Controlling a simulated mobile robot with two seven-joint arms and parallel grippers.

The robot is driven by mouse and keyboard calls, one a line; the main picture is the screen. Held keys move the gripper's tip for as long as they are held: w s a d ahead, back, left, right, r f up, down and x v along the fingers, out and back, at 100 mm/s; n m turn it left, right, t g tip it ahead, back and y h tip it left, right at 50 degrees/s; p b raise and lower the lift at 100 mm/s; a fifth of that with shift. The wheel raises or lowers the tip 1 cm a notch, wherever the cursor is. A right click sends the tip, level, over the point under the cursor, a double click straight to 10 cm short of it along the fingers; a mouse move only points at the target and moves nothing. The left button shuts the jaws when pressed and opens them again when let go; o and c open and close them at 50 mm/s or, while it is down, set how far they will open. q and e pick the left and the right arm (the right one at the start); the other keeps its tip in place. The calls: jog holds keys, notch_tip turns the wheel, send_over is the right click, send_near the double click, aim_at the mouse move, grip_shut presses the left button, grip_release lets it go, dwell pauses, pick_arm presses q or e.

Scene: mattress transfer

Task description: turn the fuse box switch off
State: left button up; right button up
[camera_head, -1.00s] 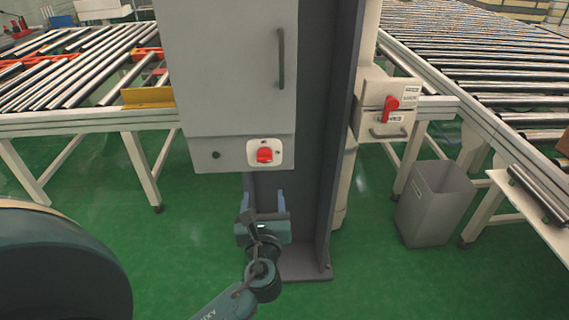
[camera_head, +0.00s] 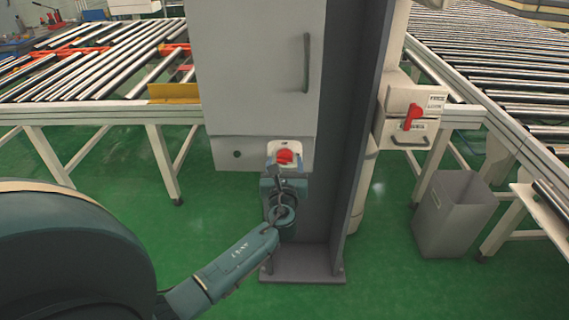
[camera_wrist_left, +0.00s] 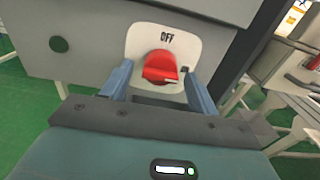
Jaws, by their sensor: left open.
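The fuse box (camera_head: 255,70) is a grey cabinet on a dark steel column. Its red switch (camera_head: 284,157) sits on a white plate low on the front. In the left wrist view the red switch (camera_wrist_left: 160,66) shows on the white plate, with "OFF" printed above it. My left gripper (camera_head: 287,165) is just below and in front of the switch. In the left wrist view its two blue fingers (camera_wrist_left: 158,84) are apart, one on each side of the switch's lower part. Whether they touch it I cannot tell. My right gripper is not in view.
A second box with a red switch (camera_head: 412,117) stands right of the column (camera_head: 350,130). Roller conveyors (camera_head: 80,75) lie left and right behind. A grey bin (camera_head: 455,215) stands on the green floor at right. The floor in front of the column is clear.

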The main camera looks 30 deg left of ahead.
pick_arm(q)
jog(key=shift+w+a, duration=0.1)
jog(key=shift+w, duration=0.1)
jog(key=c, duration=1)
